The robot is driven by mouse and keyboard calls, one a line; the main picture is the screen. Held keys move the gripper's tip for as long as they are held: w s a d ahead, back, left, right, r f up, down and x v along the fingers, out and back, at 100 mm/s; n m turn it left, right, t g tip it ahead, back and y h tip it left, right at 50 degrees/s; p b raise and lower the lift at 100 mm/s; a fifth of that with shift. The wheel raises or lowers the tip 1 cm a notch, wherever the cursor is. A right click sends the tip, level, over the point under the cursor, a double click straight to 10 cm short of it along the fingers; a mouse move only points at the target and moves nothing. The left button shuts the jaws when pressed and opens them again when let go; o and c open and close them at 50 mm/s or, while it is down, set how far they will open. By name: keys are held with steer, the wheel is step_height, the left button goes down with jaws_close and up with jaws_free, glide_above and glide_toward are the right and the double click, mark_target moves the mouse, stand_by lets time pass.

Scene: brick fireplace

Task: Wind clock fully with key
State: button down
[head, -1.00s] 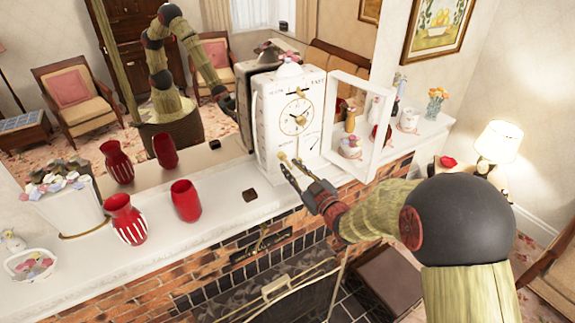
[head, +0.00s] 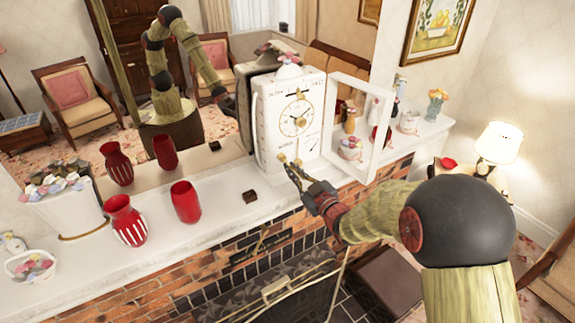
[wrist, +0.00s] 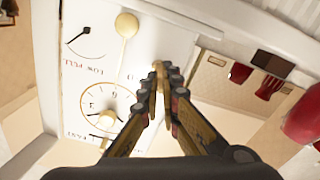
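The white clock (head: 268,128) stands upright on the mantel with its white-framed glass door (head: 384,135) swung open to the right. Its round dial (head: 297,119) has gold parts at the centre, and a gold pendulum disc shows in the wrist view (wrist: 126,25). My gripper (head: 291,166) is in front of the clock's lower front, below the dial. In the wrist view my fingertips (wrist: 161,88) close on a small gold piece, which looks like the key (wrist: 160,76). It appears apart from the dial; its far end is partly hidden by the fingers.
Red vases (head: 186,202) and a small dark box (head: 250,196) stand on the mantel (head: 215,226) left of the clock. Figurines and cups (head: 408,121) stand right, behind the open door. A mirror backs the mantel. Bare mantel lies between box and clock.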

steer(key=m, duration=0.3)
steer(key=c, duration=2)
jaws_free()
steer(key=shift+a, duration=0.1)
steer(key=shift+c, duration=0.2)
steer(key=o, duration=0.6)
steer(key=shift+c, duration=0.2)
steer(key=b+v, duration=0.1)
steer(key=v, duration=0.6)
